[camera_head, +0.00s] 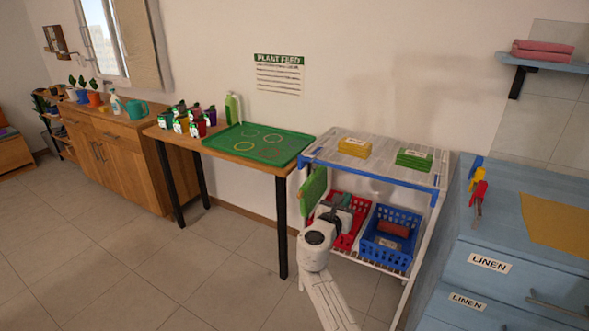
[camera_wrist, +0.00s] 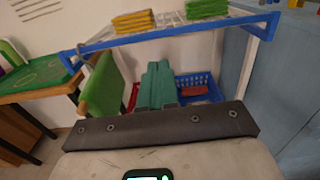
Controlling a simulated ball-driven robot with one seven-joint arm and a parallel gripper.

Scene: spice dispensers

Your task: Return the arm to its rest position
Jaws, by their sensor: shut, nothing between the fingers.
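My white arm (camera_head: 318,238) reaches up from the bottom of the head view toward the white shelf rack. My gripper (camera_head: 345,198) is at the rack's lower level, in front of the red basket (camera_head: 345,241) as seen from the head. In the wrist view its teal fingers (camera_wrist: 158,70) lie side by side, shut with nothing between them. They cover part of the baskets behind. Whether the gripper touches a basket cannot be told.
The rack's blue-edged top (camera_head: 375,174) bears yellow and green stacks. A blue basket (camera_head: 389,251) stands right of the red one. A green panel (camera_head: 312,194) is at the rack's left. A table with a green tray (camera_head: 275,158) stands left; blue drawers (camera_head: 490,265) stand right. Floor is clear at left.

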